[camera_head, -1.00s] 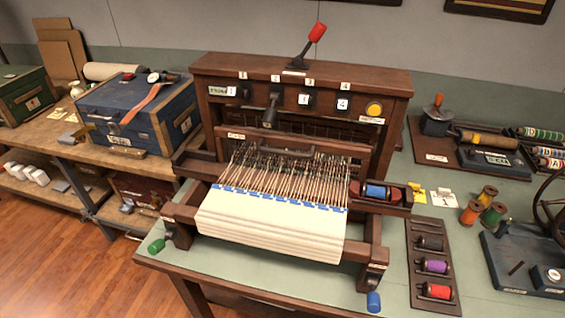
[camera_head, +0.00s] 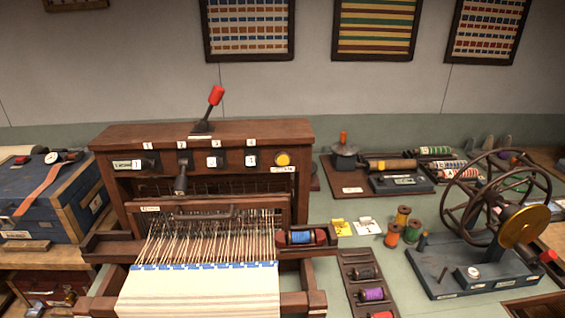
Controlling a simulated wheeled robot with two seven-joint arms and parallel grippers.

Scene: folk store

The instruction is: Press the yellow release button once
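The yellow release button (camera_head: 283,159) is a round yellow disc at the right end of the dark front panel of the wooden loom (camera_head: 130,133). A small white label sits just below it. To its left on the panel are numbered white tags, two dark levers and two switches with white plates. A black lever with a red handle (camera_head: 216,95) stands on top of the loom. Neither of my grippers shows in the head view.
A spool rack (camera_head: 352,262) and loose thread spools stand right of the loom. A spoked wheel on a blue base (camera_head: 437,283) is at far right. A blue chest (camera_head: 72,196) is at left. Green tabletop between loom and wheel is partly free.

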